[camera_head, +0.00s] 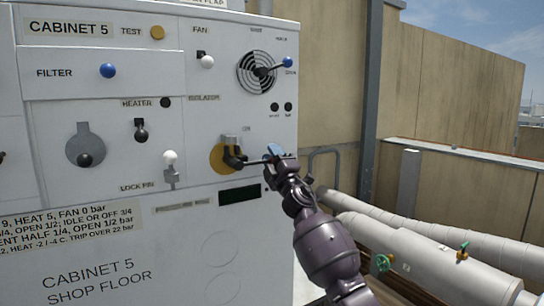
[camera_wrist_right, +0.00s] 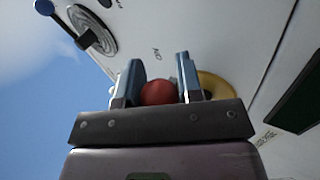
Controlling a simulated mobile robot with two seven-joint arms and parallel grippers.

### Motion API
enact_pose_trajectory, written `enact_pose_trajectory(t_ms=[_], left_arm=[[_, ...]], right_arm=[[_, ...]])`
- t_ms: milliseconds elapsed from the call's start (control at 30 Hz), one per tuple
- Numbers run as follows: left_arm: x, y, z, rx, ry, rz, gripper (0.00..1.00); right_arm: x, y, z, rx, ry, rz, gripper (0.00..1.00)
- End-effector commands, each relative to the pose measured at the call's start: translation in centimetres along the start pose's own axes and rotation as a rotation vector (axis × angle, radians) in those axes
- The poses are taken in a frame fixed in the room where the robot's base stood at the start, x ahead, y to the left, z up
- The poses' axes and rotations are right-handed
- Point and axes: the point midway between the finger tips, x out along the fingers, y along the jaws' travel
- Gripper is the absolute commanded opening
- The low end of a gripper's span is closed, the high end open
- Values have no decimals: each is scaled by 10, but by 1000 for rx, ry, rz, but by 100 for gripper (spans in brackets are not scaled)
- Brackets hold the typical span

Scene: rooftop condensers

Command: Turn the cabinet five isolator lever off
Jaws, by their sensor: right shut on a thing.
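The isolator on the cabinet 5 panel has a yellow disc (camera_head: 219,159) with a black lever (camera_head: 250,163) reaching right, nearly level, to my right gripper. My right gripper (camera_head: 274,153) is shut on the lever's end. In the right wrist view, a red knob (camera_wrist_right: 158,92) sits between the two fingers of the right gripper (camera_wrist_right: 158,82), with the yellow disc (camera_wrist_right: 216,86) behind. In the head view the fingers hide the knob. An ON label (camera_head: 246,128) is above the lever. My left gripper is not in view.
A round fan dial (camera_head: 257,72) with a blue-knobbed pointer is above the isolator. A lock pin with a white knob (camera_head: 170,157) is to its left, and a dark display (camera_head: 240,195) is below. Thick pale pipes (camera_head: 420,250) run at the right.

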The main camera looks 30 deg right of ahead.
Motion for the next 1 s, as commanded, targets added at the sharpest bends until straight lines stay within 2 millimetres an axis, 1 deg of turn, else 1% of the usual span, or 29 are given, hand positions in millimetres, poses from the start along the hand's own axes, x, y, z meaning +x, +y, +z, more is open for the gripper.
enact_pose_trajectory(t_ms=[133, 167, 300, 567, 667, 767, 867, 1000], left_arm=[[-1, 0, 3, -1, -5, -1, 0], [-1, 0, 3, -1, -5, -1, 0], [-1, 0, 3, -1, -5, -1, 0], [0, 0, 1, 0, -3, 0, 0], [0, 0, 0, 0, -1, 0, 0], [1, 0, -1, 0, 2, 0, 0], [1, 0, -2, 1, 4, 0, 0], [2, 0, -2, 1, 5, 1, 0]], right_arm=[[-1, -3, 0, 2, -2, -4, 0], [-1, -3, 0, 2, -2, -4, 36], [-1, -2, 0, 2, -1, -4, 58], [-1, -1, 0, 1, -1, -2, 59], [-4, -2, 0, 0, -1, -2, 59], [-12, -2, 1, -1, -2, -3, 59], [-26, -2, 1, 0, -1, -4, 59], [-51, -2, 1, 0, -1, -4, 59]])
